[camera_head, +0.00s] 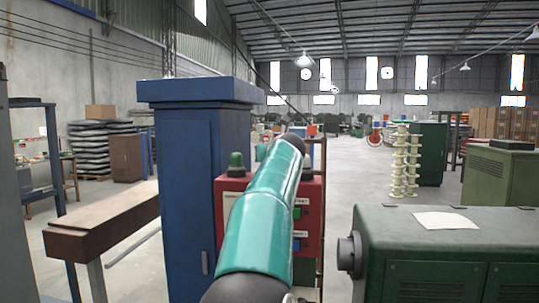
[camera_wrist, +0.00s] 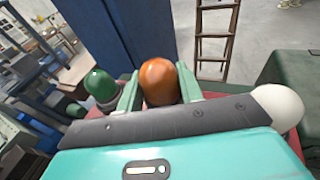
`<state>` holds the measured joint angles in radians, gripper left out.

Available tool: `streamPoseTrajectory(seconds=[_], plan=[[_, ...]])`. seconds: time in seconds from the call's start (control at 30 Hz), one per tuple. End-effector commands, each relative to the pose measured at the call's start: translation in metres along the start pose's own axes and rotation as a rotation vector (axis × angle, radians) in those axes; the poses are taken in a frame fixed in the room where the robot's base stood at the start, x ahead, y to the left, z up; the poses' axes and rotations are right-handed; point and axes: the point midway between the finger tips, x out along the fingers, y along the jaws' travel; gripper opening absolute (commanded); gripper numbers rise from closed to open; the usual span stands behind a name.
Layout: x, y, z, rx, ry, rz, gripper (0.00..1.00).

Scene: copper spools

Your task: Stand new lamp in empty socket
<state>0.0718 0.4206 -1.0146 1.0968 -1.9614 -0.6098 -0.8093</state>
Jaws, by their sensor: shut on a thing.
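My gripper (camera_wrist: 158,74) is shut on an orange domed lamp (camera_wrist: 160,88), with one pale green finger on each side. The lamp's lower part is hidden behind the gripper body. A green domed lamp (camera_wrist: 98,84) in a dark collar stands to the left in the wrist view. A white rounded lamp (camera_wrist: 279,104) shows at the right. In the head view the red control box (camera_head: 231,190) carries the green lamp (camera_head: 236,160) at its top left. My teal arm covers the middle of the box and hides the gripper. The empty socket is not seen.
A tall blue cabinet (camera_head: 185,170) stands close left of the box. A green machine (camera_head: 450,235) with a paper sheet (camera_head: 446,220) on it is at the right. A wooden-topped bench (camera_head: 100,215) is at the left. A ladder (camera_wrist: 214,35) stands behind the box.

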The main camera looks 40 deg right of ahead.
Motion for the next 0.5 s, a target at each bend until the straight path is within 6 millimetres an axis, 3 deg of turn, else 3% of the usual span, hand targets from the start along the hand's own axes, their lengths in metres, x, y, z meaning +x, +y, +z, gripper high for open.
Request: streamPoseTrajectory(seconds=[0.5], plan=[[0.0014,-0.0001,-0.0069,0.0,0.0,0.0,0.14]])
